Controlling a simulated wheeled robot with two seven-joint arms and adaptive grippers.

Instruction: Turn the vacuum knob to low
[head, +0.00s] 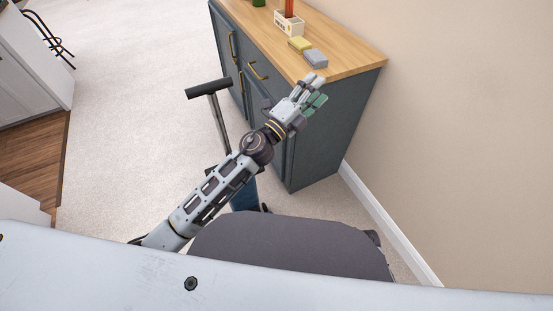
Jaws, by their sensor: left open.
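What looks like the vacuum stands left of my left forearm. Its black T-shaped handle (208,88) tops a grey pole (219,122), and a blue part (243,193) shows low down behind my arm. My arm hides much of its body, and I cannot make out the knob. My left gripper (314,90) is open with nothing seen between its fingers. It appears in front of the cabinet's near side and top edge, up and right of the vacuum, apart from the handle. My right gripper is out of view.
A dark blue cabinet (318,145) with a wooden top (345,62) stands by the right wall. On it are a yellow sponge (299,43), a grey block (315,58) and a small white holder (289,23). Open carpet (135,90) lies to the left.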

